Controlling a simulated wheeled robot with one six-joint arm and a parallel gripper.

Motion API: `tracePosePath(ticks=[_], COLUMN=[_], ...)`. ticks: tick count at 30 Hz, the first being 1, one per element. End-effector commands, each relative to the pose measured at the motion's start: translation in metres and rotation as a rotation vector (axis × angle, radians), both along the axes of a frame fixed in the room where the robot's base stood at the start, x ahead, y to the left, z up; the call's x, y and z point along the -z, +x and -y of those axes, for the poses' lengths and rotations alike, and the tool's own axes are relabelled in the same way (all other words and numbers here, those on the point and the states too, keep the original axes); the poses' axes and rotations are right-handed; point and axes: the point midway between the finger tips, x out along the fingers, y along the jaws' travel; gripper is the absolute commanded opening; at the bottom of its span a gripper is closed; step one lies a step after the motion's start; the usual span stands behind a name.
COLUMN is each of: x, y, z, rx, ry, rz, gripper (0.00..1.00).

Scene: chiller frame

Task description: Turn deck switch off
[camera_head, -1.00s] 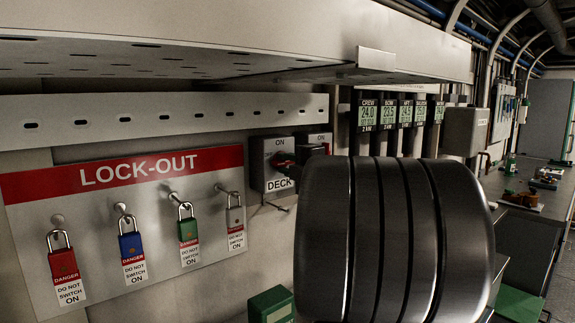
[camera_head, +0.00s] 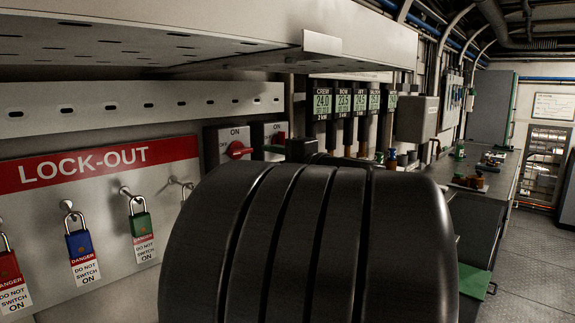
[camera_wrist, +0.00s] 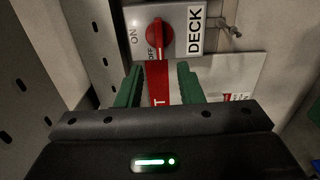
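The deck switch is a grey box (camera_wrist: 182,22) with a red rotary knob (camera_wrist: 158,38) and a DECK label. In the wrist view, its ON mark is left of the knob and OFF is just below. The knob's ridge runs up and down in that view, its lower end by the OFF mark. In the head view, the red knob (camera_head: 238,150) lies roughly level below ON; its label is hidden behind my arm. My gripper (camera_wrist: 160,67) is open and empty, its green fingers apart and short of the knob. My arm hides most of the gripper in the head view.
A second switch (camera_head: 270,132) stands right of the deck switch. The lock-out board (camera_head: 110,163) with hanging padlocks is at left. A perforated metal shelf (camera_head: 200,40) overhangs the switches. Small displays (camera_head: 345,103) and a workbench (camera_head: 500,180) lie to the right.

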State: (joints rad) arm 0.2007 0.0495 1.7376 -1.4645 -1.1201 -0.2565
Motion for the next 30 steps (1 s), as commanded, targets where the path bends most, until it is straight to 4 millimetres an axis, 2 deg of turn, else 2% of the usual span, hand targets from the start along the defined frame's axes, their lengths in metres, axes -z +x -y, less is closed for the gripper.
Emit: tracePosePath(ticks=[6,12,23,30], x=[0.001,0.0,0.0,0.001], y=[-0.016,-0.022,-0.022,-0.012], z=[0.021,0.028,0.028,0.015], rx=[0.002,0.0,-0.001,-0.004], ry=[0.0,-0.001,0.0,0.0], rz=[-0.001,-0.001,-0.001,-0.002], gripper=[0.34,0.34,0.34,0.34])
